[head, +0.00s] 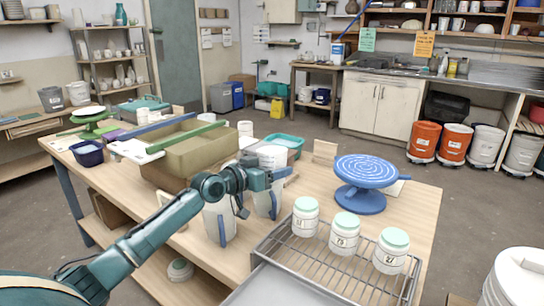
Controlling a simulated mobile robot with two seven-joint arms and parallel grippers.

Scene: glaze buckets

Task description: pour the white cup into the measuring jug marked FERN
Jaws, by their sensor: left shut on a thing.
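My left gripper (278,177) reaches in from the left over the front of the wooden table. It is shut on what appears to be the white cup (272,155), which shows just behind and above the fingers; the fingers and wrist hide its lower part. Two whitish jugs with blue handles stand below my wrist and gripper, a left jug (218,224) and a right jug (266,204). My arm covers parts of both. No FERN marking is readable, so I cannot tell which jug bears it. My right gripper is not in view.
Three lidded white jars (345,233) stand on a wire rack (325,267) at the front right. A blue turntable (364,180) stands behind them. A tan basin (190,155) fills the table left of the cup. A teal tub (287,143) is behind it.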

